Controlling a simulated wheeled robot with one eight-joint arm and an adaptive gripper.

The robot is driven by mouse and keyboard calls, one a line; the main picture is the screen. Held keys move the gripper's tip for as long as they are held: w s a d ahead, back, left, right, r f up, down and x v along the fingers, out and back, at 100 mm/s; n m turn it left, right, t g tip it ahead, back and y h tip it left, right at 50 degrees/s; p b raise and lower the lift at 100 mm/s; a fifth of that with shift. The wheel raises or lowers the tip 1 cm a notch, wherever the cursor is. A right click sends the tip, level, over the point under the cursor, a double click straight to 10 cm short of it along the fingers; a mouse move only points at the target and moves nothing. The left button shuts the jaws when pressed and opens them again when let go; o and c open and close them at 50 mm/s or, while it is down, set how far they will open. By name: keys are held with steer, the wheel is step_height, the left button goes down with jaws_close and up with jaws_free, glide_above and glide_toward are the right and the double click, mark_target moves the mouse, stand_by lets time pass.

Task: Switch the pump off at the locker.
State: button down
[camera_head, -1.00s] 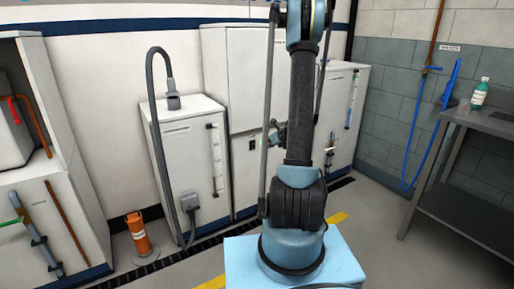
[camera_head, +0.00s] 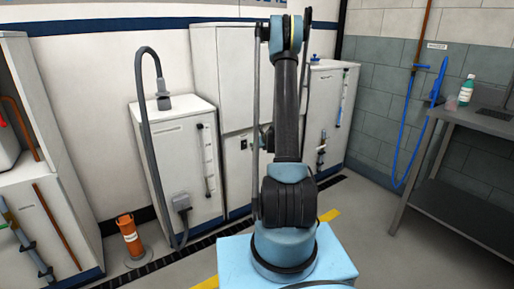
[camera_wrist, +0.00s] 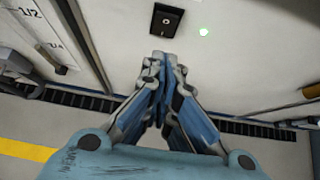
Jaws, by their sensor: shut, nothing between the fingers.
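The locker (camera_head: 222,95) is a tall white cabinet at the back wall, partly behind my arm in the head view. Which side of the rocker is pressed in is hard to tell. My gripper (camera_wrist: 160,60) is shut and empty, its tips just below the switch in the picture; touching or apart cannot be told. In the head view it is mostly hidden behind my arm.
A white cabinet with a grey hose (camera_head: 140,110) stands left of the locker, and another cabinet (camera_head: 335,120) stands to its right. An orange cylinder (camera_head: 131,240) stands on the floor. A metal table (camera_head: 470,120) with a bottle (camera_head: 466,90) is at right. A floor grate runs along the cabinets.

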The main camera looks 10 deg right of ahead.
mark_target(245, 146)
steer(key=shift+w+a+f, duration=0.15)
steer(key=shift+w+a, duration=0.2)
steer(key=shift+w, duration=0.55)
steer(key=shift+w+a+f, duration=0.15)
steer(key=shift+w+a, duration=0.25)
steer(key=shift+w, duration=0.45)
steer(key=shift+w+a+f, duration=0.15)
steer(key=shift+w+a, duration=0.2)
steer(key=shift+w, duration=0.55)
